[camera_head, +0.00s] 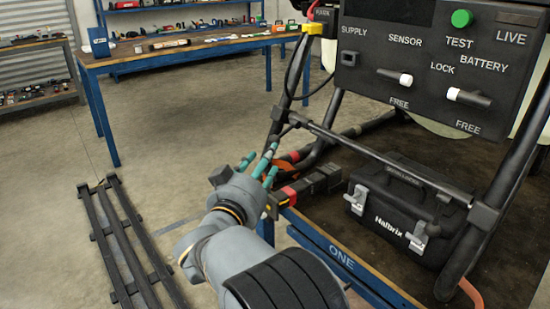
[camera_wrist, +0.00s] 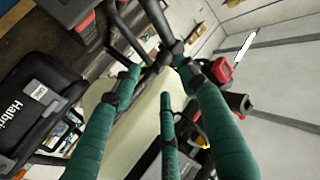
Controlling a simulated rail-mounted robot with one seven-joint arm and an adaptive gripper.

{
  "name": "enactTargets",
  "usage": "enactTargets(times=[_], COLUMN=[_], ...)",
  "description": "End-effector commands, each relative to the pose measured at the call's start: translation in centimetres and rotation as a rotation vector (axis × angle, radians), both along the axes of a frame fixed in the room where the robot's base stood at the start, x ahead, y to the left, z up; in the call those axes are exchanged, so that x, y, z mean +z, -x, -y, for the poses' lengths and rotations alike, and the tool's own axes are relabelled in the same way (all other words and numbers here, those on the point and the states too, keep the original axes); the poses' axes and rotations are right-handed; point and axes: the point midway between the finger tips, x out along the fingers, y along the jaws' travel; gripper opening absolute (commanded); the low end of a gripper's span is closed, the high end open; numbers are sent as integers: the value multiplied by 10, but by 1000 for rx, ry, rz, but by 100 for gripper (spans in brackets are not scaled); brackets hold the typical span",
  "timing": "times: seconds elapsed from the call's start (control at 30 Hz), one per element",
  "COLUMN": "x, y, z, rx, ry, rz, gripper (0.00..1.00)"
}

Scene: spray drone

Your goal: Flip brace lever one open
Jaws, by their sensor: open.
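My gripper (camera_head: 264,162) has teal-green fingers. They are spread and empty, pointing up and away beside the left leg of the black drone frame; the wrist view shows them around a black bar (camera_wrist: 162,82). A black bar-like part with red and yellow ends (camera_head: 302,188) lies just right of my fingers, above the blue edge marked ONE (camera_head: 341,257). It may be brace lever one, but I cannot tell its position for certain. A red part (camera_wrist: 221,70) shows beyond the right finger in the wrist view. I see no clear contact with a lever.
A black Halbrix toolbox (camera_head: 398,214) sits under the frame. A control panel (camera_head: 425,75) with two white-tipped toggles and a green button hangs above right. A blue workbench (camera_head: 190,50) stands behind. Dark floor rails (camera_head: 130,245) lie left; the floor between is clear.

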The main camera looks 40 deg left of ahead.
Motion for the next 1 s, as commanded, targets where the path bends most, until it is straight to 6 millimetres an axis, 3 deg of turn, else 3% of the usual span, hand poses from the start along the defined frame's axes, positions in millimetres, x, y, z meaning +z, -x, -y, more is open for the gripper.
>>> enactTargets(times=[0.17,0.63,1.0], x=[2,3,3], y=[-3,-78,-90], z=[-7,-34,-39], rx=[2,3,6], ry=[35,33,34], rz=[22,20,21], gripper=[43,43,43])
